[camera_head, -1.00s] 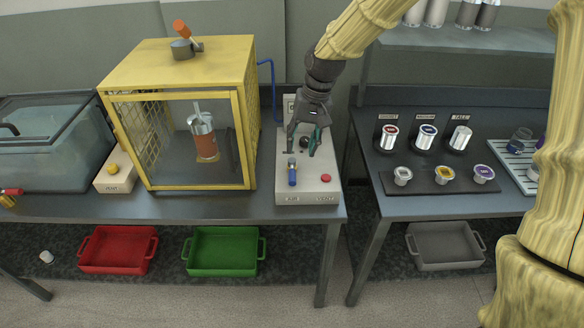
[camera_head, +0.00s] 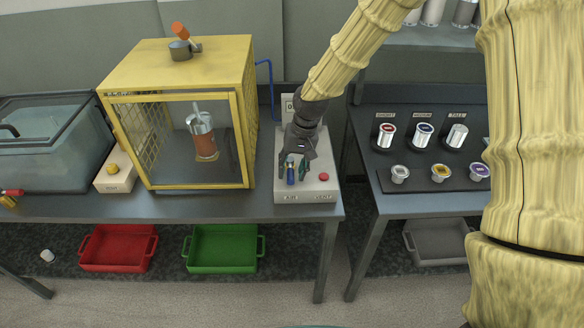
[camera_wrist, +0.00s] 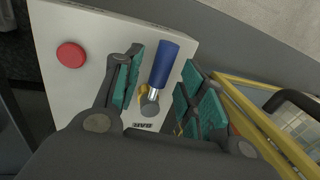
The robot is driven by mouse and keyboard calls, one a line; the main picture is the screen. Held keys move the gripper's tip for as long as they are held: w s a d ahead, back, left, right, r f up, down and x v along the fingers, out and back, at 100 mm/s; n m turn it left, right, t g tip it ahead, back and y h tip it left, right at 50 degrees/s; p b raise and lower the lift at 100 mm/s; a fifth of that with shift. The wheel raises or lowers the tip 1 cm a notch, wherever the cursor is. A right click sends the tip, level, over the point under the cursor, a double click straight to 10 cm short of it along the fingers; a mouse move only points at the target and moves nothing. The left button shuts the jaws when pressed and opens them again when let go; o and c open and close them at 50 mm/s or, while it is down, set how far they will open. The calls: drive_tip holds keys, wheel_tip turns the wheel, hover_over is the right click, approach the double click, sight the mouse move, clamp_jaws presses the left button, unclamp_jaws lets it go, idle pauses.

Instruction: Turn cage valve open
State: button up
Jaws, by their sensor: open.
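The valve lever with a blue handle (camera_head: 291,176) is on the front left of the pale control box (camera_head: 318,193), above an "AIR" label. In the wrist view the blue handle (camera_wrist: 166,62) stands between my fingers, with its metal neck and brass-coloured base below it. My gripper (camera_head: 294,170) is open around the handle; gaps show on both sides between the handle and the teal pads in the wrist view. The yellow cage (camera_head: 179,186) stands to the left, with a can (camera_head: 205,147) inside. A blue hose (camera_head: 269,80) runs at the cage's right side.
A red button (camera_head: 324,177) sits right of the lever on the same box. A small box with a yellow button (camera_head: 112,169) is left of the cage. A right-hand bench holds cans and pods on a dark stand (camera_head: 411,185). Red and green trays lie below.

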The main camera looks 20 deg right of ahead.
drive_tip(key=shift+f, duration=0.3)
clamp_jaws()
